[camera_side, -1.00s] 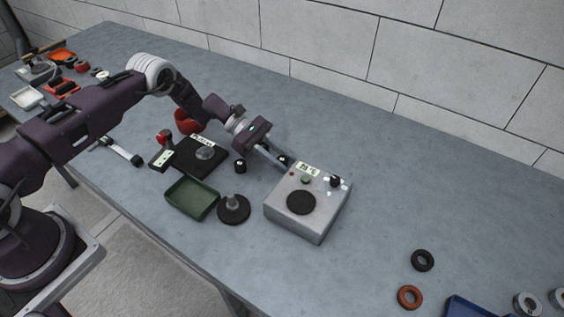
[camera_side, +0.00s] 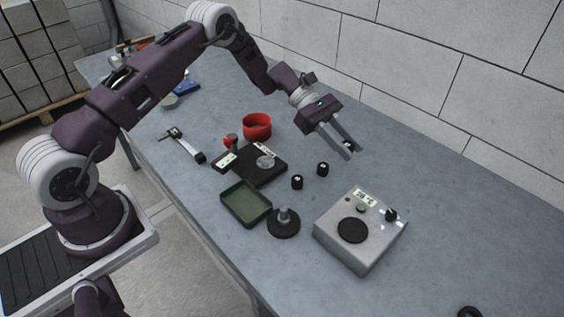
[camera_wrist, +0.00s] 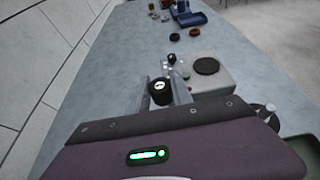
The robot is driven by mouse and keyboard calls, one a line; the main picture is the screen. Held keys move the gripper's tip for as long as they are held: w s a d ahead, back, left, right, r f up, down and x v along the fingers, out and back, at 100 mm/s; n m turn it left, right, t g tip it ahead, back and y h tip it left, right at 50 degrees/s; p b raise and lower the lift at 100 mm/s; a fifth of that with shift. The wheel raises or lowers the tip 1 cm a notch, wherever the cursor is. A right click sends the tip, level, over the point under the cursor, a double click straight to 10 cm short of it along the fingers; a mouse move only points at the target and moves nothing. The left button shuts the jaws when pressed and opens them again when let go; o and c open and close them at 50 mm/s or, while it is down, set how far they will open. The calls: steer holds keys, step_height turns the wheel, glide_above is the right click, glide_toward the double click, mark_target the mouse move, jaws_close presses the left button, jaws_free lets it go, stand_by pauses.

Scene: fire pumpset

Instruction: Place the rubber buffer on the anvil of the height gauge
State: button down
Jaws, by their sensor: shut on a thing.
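My gripper (camera_side: 345,146) is shut on a rubber buffer (camera_side: 349,145), a small black cylinder with a pale mark on top. It is held above the table; the wrist view shows this buffer (camera_wrist: 160,91) between the two fingers. Two similar black buffers, a nearer one (camera_side: 297,182) and a farther one (camera_side: 323,169), stand on the table below and left of my gripper. What looks like the height gauge (camera_side: 229,160), with a black base, a small display and a red part, stands farther left. Its round pale anvil (camera_side: 265,162) looks empty.
A grey box with a black disc (camera_side: 365,242) stands right of the buffers; it also shows in the wrist view (camera_wrist: 207,75). A green tray (camera_side: 246,204), a black round base with a metal post (camera_side: 284,223) and a red bowl (camera_side: 257,126) surround the gauge. Calipers (camera_side: 187,145) lie left.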

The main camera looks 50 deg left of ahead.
step_height(320, 180, up, 5)
steer(key=shift+r, duration=0.1)
steer(key=s+d+f+m+g+y, duration=0.25)
steer(key=s+f+m+g, duration=0.25)
steer(key=s+m+g, duration=0.4)
steer(key=s+a+f+m+g+y, duration=0.1)
steer(key=s+a+m+y, duration=0.2)
steer(key=y, duration=0.1)
steer(key=s+a+f+m+g+y, duration=0.1)
steer(key=s+a+m+y, duration=0.2)
steer(key=m+y, duration=0.1)
steer(key=s+a+f+m+g+y, duration=0.1)
steer(key=s+a+m+g+y, duration=0.1)
steer(key=s+a+m+y, duration=0.1)
steer(key=shift+s+f+y, duration=0.25)
steer(key=shift+f+y, duration=0.1)
steer(key=shift+y, duration=0.4)
steer(key=a+m+t+y, duration=0.2)
steer(key=a+m+y, duration=0.3)
steer(key=m+y, duration=0.1)
step_height(320, 180, up, 8)
steer(key=m+t+y, duration=0.6)
steer(key=m+t, duration=0.5)
glide_above(265, 162)
step_height(265, 162, down, 15)
steer(key=shift+r, duration=0.2)
